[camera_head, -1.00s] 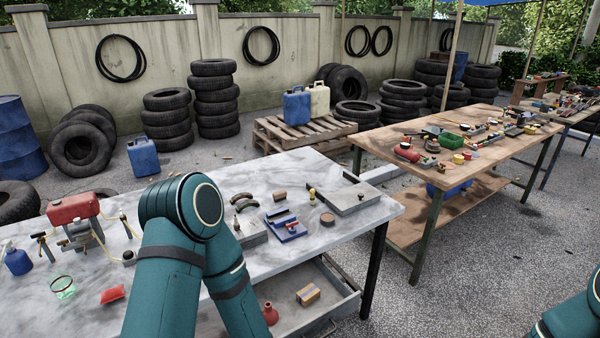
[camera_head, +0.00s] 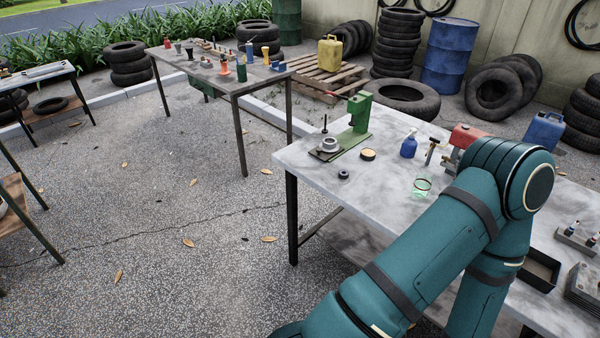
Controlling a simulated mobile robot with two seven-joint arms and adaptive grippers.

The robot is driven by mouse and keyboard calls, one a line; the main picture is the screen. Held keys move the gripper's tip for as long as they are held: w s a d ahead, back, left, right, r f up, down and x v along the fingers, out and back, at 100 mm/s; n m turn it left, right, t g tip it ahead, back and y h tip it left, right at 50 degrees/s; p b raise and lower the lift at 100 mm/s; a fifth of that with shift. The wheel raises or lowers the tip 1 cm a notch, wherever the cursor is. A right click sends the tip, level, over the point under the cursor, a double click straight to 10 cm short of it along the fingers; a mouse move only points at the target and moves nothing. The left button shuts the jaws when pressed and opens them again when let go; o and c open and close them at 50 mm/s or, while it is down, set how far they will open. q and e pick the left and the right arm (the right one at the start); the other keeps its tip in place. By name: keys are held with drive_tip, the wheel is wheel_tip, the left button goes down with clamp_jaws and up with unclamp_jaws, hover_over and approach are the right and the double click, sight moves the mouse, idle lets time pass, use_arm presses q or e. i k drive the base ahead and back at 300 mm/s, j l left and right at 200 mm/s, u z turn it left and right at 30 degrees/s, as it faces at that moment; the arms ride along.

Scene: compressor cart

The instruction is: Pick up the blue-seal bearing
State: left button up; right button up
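A small dark ring (camera_head: 343,174), bluish in tone, lies flat on the grey marbled table near its left end. It looks like a bearing, but it is too small to tell its seal colour for sure. A larger pale metal ring (camera_head: 330,145) sits on the base of a green press (camera_head: 355,125) just behind it. A round tan-topped disc (camera_head: 368,154) lies to the right. My teal arm rises from the bottom and covers the table's front middle. Neither of my grippers is in view.
The marbled table (camera_head: 303,165) also holds a blue bottle (camera_head: 409,147), a green-rimmed glass (camera_head: 422,186), a red-tanked compressor (camera_head: 466,135) and a dark tray (camera_head: 540,270). Another table (camera_head: 232,84) with small items stands behind. The paved floor at left is open.

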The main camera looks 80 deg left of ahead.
sight(343, 174)
drive_tip(key=u, duration=2.2)
drive_tip(key=i+j+z, duration=0.1)
drive_tip(key=z, duration=0.95)
drive_tip(key=j+z, duration=1.1)
drive_tip(key=j, duration=0.7)
drive_tip(key=k, duration=0.05)
